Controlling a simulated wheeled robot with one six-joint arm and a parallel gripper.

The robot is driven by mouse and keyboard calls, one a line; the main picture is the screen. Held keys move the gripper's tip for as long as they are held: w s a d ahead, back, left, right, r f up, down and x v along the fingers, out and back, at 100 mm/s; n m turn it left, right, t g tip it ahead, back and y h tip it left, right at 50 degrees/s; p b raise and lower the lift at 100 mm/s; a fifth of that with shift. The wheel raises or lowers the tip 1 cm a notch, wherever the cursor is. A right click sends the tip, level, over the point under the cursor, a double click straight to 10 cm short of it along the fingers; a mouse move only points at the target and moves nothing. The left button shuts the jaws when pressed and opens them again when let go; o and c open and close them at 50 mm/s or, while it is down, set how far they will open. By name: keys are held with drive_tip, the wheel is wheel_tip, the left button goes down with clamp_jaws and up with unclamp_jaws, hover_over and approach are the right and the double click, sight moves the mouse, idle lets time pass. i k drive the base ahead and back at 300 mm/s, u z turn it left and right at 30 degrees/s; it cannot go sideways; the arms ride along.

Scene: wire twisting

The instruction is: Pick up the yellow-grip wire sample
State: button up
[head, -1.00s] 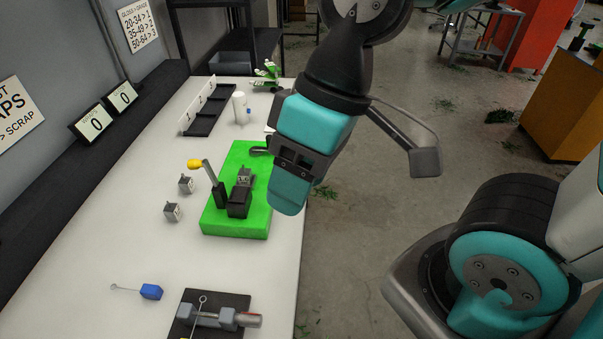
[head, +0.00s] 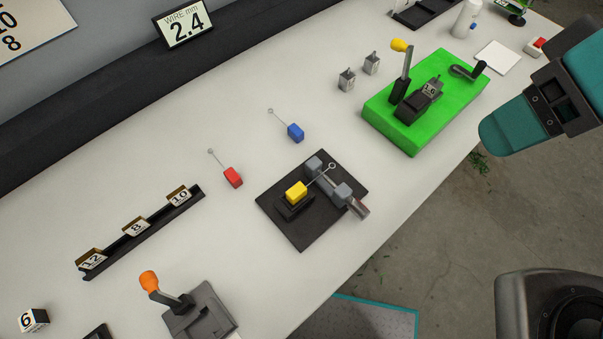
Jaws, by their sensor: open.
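The yellow-grip wire sample has a yellow block grip (head: 296,191) resting on a small black block. Its thin wire reaches up and right to a small ring (head: 332,166), passing the grey gauge jaws (head: 342,193). The gauge and sample are on a black square base plate (head: 303,237) on the white table. My gripper (head: 500,128) shows as a teal end at the right edge, open.
Red (head: 233,177) and blue (head: 296,132) grip wire samples lie on the table. A green block (head: 412,145) carries a yellow-knobbed lever. A number rack (head: 150,232) and an orange-knobbed device (head: 205,312) stand at lower left. A display (head: 184,24) reads 2.4.

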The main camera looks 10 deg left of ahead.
sight(299, 191)
drive_tip(key=u, duration=2.95)
drive_tip(key=k, duration=1.05)
drive_tip(key=z, duration=0.1)
